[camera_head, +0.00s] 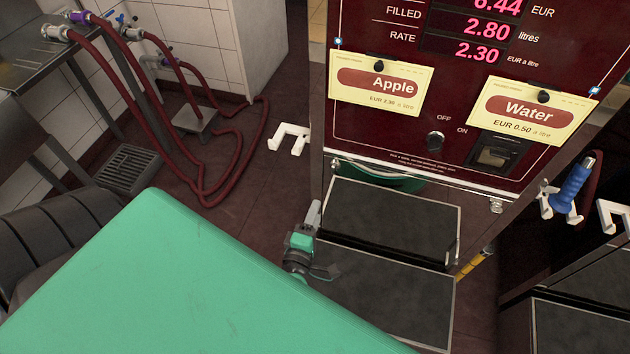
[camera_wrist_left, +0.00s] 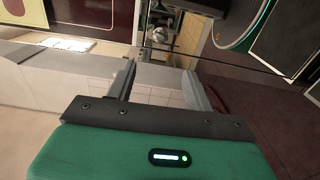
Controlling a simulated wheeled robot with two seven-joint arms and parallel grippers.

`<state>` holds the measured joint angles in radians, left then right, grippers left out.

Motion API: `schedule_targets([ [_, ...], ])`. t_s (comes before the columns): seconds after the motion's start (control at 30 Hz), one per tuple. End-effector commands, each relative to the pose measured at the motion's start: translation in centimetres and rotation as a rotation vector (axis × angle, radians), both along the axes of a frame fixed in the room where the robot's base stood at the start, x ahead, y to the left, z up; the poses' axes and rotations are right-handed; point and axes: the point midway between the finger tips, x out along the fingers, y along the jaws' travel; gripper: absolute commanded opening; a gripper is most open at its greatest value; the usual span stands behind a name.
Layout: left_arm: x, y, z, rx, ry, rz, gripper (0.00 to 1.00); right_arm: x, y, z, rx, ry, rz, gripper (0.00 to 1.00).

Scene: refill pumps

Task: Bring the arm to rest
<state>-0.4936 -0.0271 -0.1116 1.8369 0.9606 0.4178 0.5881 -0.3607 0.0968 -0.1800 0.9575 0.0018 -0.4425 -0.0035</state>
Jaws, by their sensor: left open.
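My left gripper (camera_head: 314,210) shows small in the head view, beyond the edge of my large green arm link and just left of the pump's lower trays. Its jaws are open in the left wrist view (camera_wrist_left: 159,75), with two grey fingers apart and nothing seen between them. The pump (camera_head: 365,125) is dark red and stands upright to the right of the gripper, apart from it as far as I can tell. My right gripper is not in view.
The pump bears an Apple label (camera_head: 381,88) and a Water label (camera_head: 530,110). A blue-handled nozzle (camera_head: 572,188) hangs at the right. A white hook (camera_head: 289,138) juts out left of the pump. Red hoses (camera_head: 204,190) loop down to the floor at the left, near a drain grate (camera_head: 128,168).

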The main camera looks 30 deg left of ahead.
Motion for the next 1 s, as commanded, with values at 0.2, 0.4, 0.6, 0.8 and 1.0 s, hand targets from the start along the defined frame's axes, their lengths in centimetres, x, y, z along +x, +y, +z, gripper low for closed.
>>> schedule_targets([
  [0.2,0.0,0.0,0.0,0.0,0.0,0.0,0.53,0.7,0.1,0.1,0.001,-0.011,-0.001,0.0],
  [0.4,0.0,-0.4,-1.1,0.033,0.032,-0.022,0.53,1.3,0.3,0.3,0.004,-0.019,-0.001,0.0],
  [0.6,-1.3,-3.2,-9.7,0.283,0.263,-0.197,0.53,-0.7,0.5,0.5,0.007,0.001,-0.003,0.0],
  [0.8,-7.1,-5.5,-22.1,0.634,0.58,-0.5,0.53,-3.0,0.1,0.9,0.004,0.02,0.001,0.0],
  [1.0,-16.9,-4.7,-32.4,0.954,0.876,-0.858,0.53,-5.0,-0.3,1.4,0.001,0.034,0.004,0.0],
])
